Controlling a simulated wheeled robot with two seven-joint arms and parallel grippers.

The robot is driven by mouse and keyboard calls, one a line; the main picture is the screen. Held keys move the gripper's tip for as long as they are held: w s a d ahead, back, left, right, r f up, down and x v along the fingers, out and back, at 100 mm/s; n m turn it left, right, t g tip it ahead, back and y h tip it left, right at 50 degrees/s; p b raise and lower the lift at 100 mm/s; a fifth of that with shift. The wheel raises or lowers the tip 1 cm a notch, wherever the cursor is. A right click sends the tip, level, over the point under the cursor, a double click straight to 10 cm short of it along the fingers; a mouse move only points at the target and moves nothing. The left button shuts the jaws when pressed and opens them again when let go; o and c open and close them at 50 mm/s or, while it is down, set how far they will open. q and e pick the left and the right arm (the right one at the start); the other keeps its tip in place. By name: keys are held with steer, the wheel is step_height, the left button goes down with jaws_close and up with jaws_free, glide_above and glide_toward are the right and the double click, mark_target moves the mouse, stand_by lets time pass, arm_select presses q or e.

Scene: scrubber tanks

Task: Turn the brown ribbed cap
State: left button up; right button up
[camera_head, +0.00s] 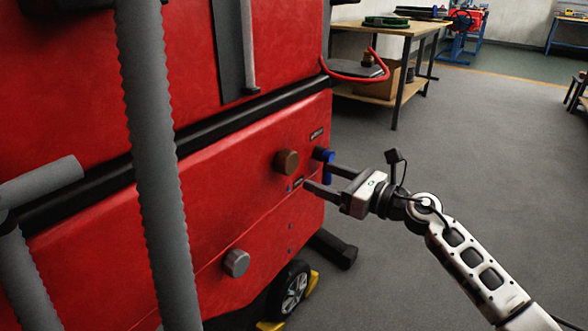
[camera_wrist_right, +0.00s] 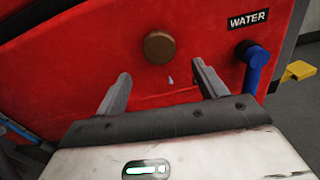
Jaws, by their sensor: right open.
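The brown ribbed cap (camera_head: 286,162) sits on the side of the red scrubber tank (camera_head: 230,180), toward its right end. In the right wrist view the cap (camera_wrist_right: 160,47) is above the gap between my fingers, apart from them. My right gripper (camera_head: 319,178) is open and empty, its two fingers pointing at the red wall just right of and below the cap. In the right wrist view the open fingers (camera_wrist_right: 165,82) show the bare wall between them. My left gripper is not in view.
A blue handle (camera_head: 329,167) beside a WATER label (camera_wrist_right: 249,19) is close to my right gripper. A grey cap (camera_head: 236,263) sits lower on the tank. Grey hoses (camera_head: 160,150) hang in front at left.

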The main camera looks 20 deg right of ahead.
mark_target(293, 166)
steer(key=b+x, duration=0.1)
steer(key=x, duration=0.7)
steer(key=shift+w+a, duration=0.15)
steer(key=c, duration=1)
